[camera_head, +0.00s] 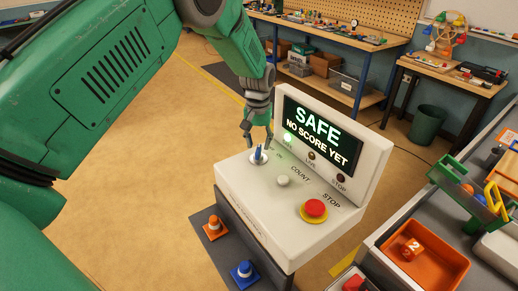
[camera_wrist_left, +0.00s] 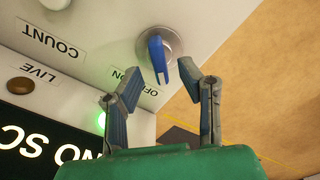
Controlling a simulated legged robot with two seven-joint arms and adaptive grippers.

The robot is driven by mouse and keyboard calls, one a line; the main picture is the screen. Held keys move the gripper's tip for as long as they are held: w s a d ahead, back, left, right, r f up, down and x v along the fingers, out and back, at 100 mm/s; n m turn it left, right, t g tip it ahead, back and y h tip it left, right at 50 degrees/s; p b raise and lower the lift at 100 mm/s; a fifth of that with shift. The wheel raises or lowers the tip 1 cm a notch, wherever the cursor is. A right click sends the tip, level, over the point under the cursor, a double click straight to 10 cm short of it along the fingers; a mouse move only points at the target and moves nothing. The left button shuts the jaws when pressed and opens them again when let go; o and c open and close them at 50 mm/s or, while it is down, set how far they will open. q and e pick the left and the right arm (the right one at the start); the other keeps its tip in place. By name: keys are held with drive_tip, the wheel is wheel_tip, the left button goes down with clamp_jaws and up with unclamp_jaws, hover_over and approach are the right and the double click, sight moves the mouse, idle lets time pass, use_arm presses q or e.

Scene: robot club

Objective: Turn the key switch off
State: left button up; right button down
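The key switch is a blue key (camera_head: 258,152) in a round metal collar on the top of the white control box (camera_head: 240,180). In the left wrist view the blue key (camera_wrist_left: 157,58) shows close up, with the collar (camera_wrist_left: 172,42) around its base and an "OFF" label beside it. My left gripper (camera_head: 257,143) is above the key in the head view. In the left wrist view its two fingers (camera_wrist_left: 155,85) are apart, one on each side of the key's free end, with visible gaps. It holds nothing. My right gripper is not in view.
The box's screen (camera_head: 316,128) reads "SAFE NO SCORE YET" and a green lamp (camera_head: 288,137) is lit. A red stop button (camera_head: 315,208) and a pale button (camera_head: 283,180) share the panel. Small cones (camera_head: 215,227) stand left of the box; an orange tray (camera_head: 442,268) is at right.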

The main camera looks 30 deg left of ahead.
sight(258, 148)
use_arm(q)
wheel_tip(258, 148, up, 9)
drive_tip(key=shift+w, duration=0.1)
idle(0.5)
drive_tip(key=shift+f, duration=0.1)
